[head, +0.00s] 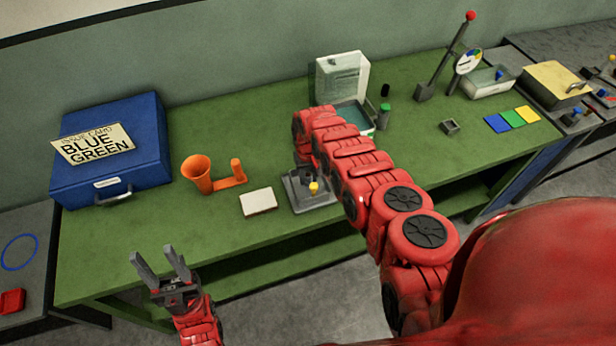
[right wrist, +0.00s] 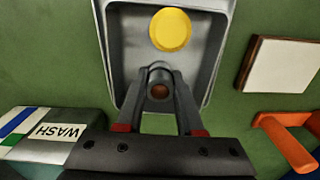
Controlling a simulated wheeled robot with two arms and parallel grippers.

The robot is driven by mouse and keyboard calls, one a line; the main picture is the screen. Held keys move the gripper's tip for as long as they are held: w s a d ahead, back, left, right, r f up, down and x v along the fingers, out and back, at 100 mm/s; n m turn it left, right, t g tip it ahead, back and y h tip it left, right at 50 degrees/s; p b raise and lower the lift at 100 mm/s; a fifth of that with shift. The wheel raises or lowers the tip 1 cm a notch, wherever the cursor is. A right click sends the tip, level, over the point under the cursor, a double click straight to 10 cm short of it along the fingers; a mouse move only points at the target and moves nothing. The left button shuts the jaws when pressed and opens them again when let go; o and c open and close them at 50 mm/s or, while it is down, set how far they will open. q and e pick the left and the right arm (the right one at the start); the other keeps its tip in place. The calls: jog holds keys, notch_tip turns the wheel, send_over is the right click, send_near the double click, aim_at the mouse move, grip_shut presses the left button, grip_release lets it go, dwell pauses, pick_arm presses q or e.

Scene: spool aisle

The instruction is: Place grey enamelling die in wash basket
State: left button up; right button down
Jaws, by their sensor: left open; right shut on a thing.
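My right gripper (right wrist: 160,112) is shut on the grey enamelling die (right wrist: 158,76), a small round grey piece with a brown centre, at the grey tray (right wrist: 120,50). I cannot tell whether the die is lifted. A yellow round piece (right wrist: 171,29) is in the same tray, which also shows in the head view (head: 325,197). There my right arm hides most of the gripper and the die. A clear box with a raised lid and teal inside (head: 356,115) stands behind my arm. A WASH label (right wrist: 58,130) shows at lower left in the wrist view. My left gripper (head: 160,262) is open and empty before the bench.
An orange funnel piece (head: 197,172) and a white block (head: 258,202) lie left of the tray. A blue case (head: 112,150) stands at the left end. A lever (head: 446,55), a small grey square piece (head: 449,127) and coloured cards (head: 511,118) are to the right.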

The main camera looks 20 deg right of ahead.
jog(key=shift+r, duration=0.1)
jog(key=shift+f, duration=0.2)
jog(key=c, duration=0.5)
grip_release()
jog(key=shift+c, duration=0.2)
jog(key=shift+r, duration=0.1)
